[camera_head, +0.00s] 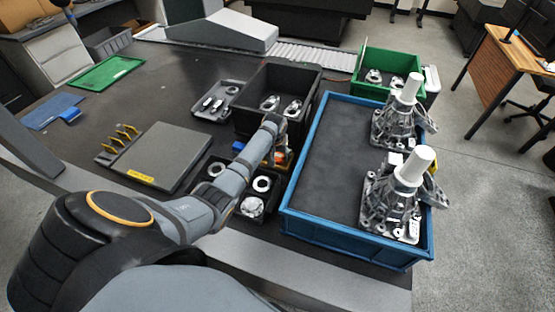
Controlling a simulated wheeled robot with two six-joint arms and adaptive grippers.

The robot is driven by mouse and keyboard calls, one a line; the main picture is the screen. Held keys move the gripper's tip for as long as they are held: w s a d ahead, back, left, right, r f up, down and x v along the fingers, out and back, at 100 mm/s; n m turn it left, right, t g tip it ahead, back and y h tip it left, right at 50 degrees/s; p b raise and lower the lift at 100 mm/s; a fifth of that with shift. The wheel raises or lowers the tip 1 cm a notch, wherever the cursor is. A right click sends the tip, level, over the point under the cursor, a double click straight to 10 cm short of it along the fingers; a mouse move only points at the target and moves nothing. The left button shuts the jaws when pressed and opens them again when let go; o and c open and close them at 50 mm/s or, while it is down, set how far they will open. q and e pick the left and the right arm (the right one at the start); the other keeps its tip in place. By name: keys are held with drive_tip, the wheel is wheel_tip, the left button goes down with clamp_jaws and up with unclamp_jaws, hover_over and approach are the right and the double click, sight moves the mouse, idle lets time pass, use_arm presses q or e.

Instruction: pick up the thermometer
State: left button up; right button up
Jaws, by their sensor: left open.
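I cannot pick out a thermometer with certainty. My left arm reaches in from the lower left, and its gripper (279,158) is over the gap between the black crate and the blue crate. Its jaws are open, small in the picture and partly hidden by the wrist. Small orange and yellow patches show at the gripper; I cannot tell whether they belong to it or to a thing beneath it. My right gripper is not in view.
A blue crate (289,204) with two metal housings (394,197) stands at right. A black crate (273,77) and a green crate (365,67) hold metal parts. A grey plate (158,155) lies at left. The dark table (150,85) has free room behind it.

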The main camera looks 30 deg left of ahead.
use_arm(q)
drive_tip(key=shift+s+r, duration=0.1)
drive_tip(key=shift+c, duration=0.8)
drive_tip(key=c, duration=0.8)
